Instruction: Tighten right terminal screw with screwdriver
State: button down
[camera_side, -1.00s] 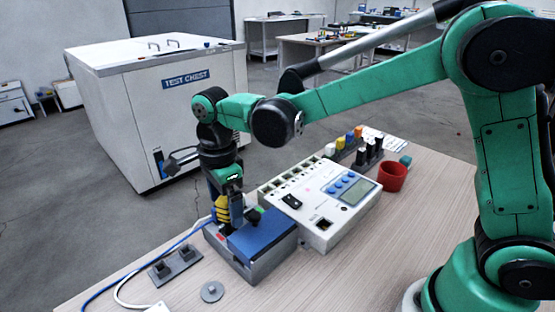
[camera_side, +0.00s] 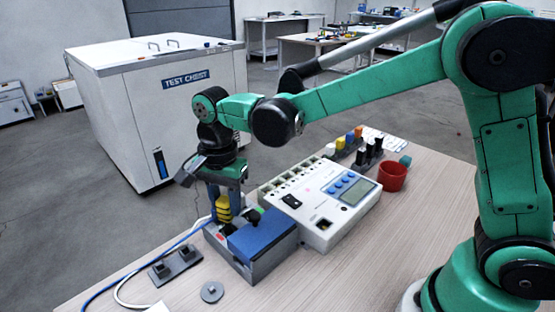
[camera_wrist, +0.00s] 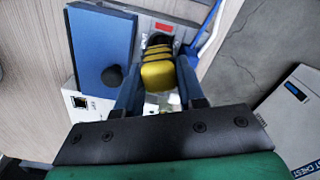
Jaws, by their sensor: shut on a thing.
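My gripper (camera_side: 224,205) is shut on the yellow and black handle of a screwdriver (camera_side: 222,211). The screwdriver stands about upright over the open left end of a grey box with a blue lid (camera_side: 262,235). In the wrist view the handle (camera_wrist: 158,74) sits between my two blue fingers (camera_wrist: 160,90), beside the blue lid (camera_wrist: 100,42). The screwdriver's tip and the terminal screws are hidden behind the handle and the box, so I cannot tell whether the tip touches a screw.
A white meter with a display (camera_side: 325,205) stands right behind the box. A red cup (camera_side: 392,177) is farther right. A grey plate with two black knobs (camera_side: 175,265), a grey disc (camera_side: 212,292) and a blue cable (camera_side: 130,271) lie at the front left.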

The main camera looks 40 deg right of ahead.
jog(key=m, duration=0.4)
jog(key=shift+a+m, duration=0.15)
jog(key=shift+m, duration=0.15)
jog(key=shift+r, duration=2.95)
jog(key=shift+s, duration=0.1)
